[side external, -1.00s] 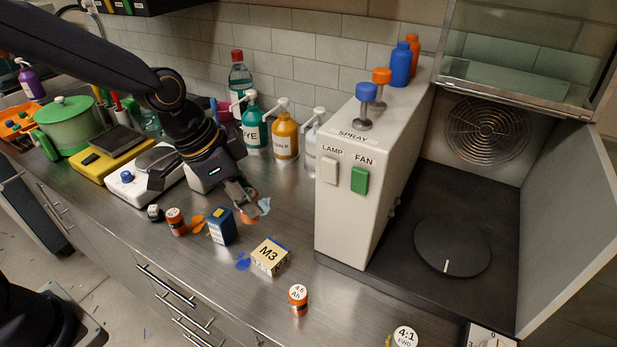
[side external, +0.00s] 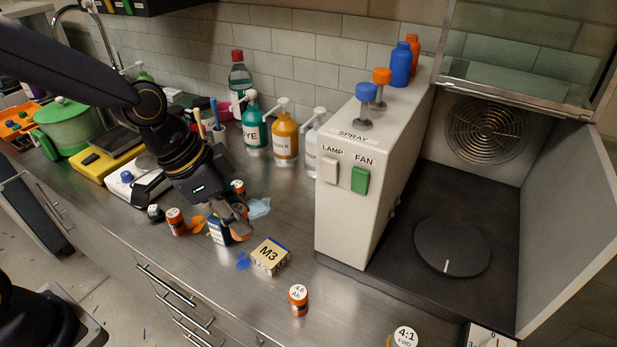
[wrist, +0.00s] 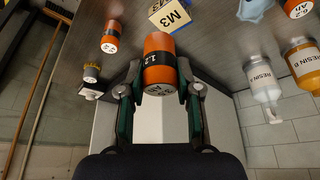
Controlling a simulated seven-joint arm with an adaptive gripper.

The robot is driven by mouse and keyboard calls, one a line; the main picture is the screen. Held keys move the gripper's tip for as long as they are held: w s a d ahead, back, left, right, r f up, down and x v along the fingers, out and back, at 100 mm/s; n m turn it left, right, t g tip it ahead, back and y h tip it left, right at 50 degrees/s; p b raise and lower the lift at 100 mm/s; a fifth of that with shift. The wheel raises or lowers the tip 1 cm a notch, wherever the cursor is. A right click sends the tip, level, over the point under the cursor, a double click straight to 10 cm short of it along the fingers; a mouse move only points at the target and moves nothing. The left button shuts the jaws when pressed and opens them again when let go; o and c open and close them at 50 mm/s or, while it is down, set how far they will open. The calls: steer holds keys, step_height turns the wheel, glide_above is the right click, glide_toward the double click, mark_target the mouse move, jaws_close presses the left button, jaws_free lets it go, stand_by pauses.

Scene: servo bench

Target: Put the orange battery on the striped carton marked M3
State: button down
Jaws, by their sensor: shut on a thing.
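My gripper (wrist: 160,95) is shut on an orange battery (wrist: 160,58) with a black band, gripping it by its sides. In the side view my gripper (side external: 236,222) is low over the bench beside the blue box, and the held battery (side external: 241,232) is mostly hidden by the fingers. The striped carton marked M3 (side external: 269,256) sits on the bench to the right of and nearer than my gripper, with nothing on its top. The carton (wrist: 172,14) also shows at the top of the wrist view, beyond the held battery and apart from it.
Other orange batteries stand left (side external: 176,221), behind the gripper (side external: 238,187) and in front of the carton (side external: 298,299). A blue box (side external: 218,232) is close by the gripper. The grey spray cabinet (side external: 350,215) rises to the right; pump bottles (side external: 285,138) stand behind.

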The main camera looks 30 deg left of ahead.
steer(key=w+f, duration=0.1)
steer(key=f, duration=0.1)
steer(key=w+d+f, duration=0.1)
steer(key=w+f, duration=0.2)
steer(key=shift+w+d+f, duration=0.1)
steer(key=shift+d+f, duration=0.2)
steer(key=shift+d, duration=0.05)
steer(key=shift+w+f, duration=0.15)
steer(key=shift+f, duration=1.55)
steer(key=c, duration=0.8)
jaws_free()
steer(key=shift+f, duration=0.15)
steer(key=v, duration=1.2)
steer(key=s+a+r+n+t+y, duration=0.1)
steer(key=s+a+r+n, duration=0.3)
steer(key=a, duration=0.3)
steer(key=s+a+r+n+t+y, duration=0.1)
steer(key=s+a+r+n+y, duration=0.1)
steer(key=s+a+r+n, duration=0.2)
steer(key=s+a+n, duration=0.1)
steer(key=s+a, duration=0.2)
steer(key=shift+s+a, duration=0.2)
steer(key=shift+s, duration=0.05)
